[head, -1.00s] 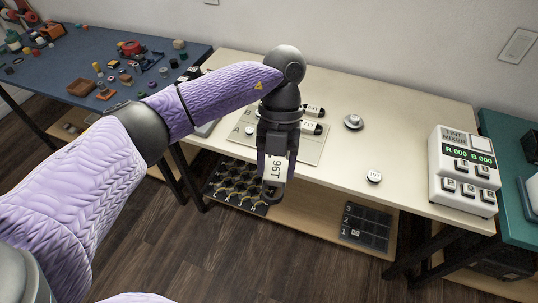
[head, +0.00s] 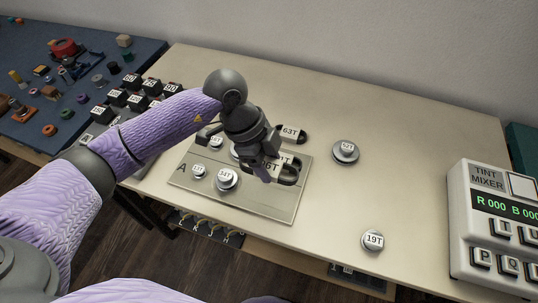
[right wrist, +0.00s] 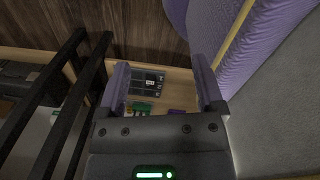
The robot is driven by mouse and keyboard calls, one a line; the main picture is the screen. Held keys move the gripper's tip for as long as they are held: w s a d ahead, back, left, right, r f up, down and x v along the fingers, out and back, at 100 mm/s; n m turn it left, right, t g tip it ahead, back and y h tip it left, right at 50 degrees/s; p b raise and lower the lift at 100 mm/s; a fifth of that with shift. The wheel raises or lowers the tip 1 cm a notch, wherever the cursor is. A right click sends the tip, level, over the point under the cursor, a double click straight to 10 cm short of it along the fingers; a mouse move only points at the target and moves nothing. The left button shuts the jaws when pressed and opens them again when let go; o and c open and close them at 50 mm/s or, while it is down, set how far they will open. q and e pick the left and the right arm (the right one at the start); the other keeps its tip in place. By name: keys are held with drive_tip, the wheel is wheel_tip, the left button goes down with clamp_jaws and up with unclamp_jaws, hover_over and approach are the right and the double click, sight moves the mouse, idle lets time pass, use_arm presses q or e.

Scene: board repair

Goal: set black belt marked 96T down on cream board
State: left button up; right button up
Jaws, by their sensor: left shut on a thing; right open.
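The black belt marked 96T (head: 268,164) is in my left gripper (head: 258,167), which is shut on it. In the head view they are over the right part of the cream board (head: 250,206), a flat plate marked A lying on the table. The gripper hides part of the belt and board, and I cannot tell whether the belt touches the board. Another black belt, its label partly hidden, shows just behind. My right gripper (right wrist: 163,92) is open and empty in the right wrist view, above a low shelf.
Round metal pieces, including one marked 34T (head: 227,178), stand on the board. A belt marked 63T (head: 291,132) lies behind it. A metal disc (head: 346,151) and a piece marked 19T (head: 373,240) stand right. The tint mixer (head: 492,225) is far right.

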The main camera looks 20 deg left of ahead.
sight(274, 197)
use_arm(q)
drive_tip(key=shift+f, duration=0.45)
drive_tip(key=shift+s+d+f+b, duration=0.15)
drive_tip(key=shift+f+b, duration=0.25)
drive_tip(key=shift+b, duration=0.15)
drive_tip(key=shift+s+d+f+b, duration=0.1)
drive_tip(key=shift+f+b, duration=0.3)
drive_tip(key=shift+b, duration=0.15)
wheel_tip(274, 197, down, 6)
drive_tip(key=b, duration=0.6)
drive_tip(key=shift+a+f+b, duration=0.1)
drive_tip(key=shift+b, duration=0.25)
drive_tip(key=shift+f+b, duration=0.3)
drive_tip(key=shift+b, duration=0.1)
drive_tip(key=shift+r, duration=0.1)
use_arm(e)
drive_tip(key=s+d+f+g, duration=0.1)
drive_tip(key=s+f, duration=0.3)
drive_tip(key=f, duration=0.5)
drive_tip(key=shift+s+f+g, duration=0.15)
drive_tip(key=shift+f+g, duration=0.25)
use_arm(q)
drive_tip(key=shift+f, duration=0.3)
use_arm(e)
drive_tip(key=shift+d, duration=0.25)
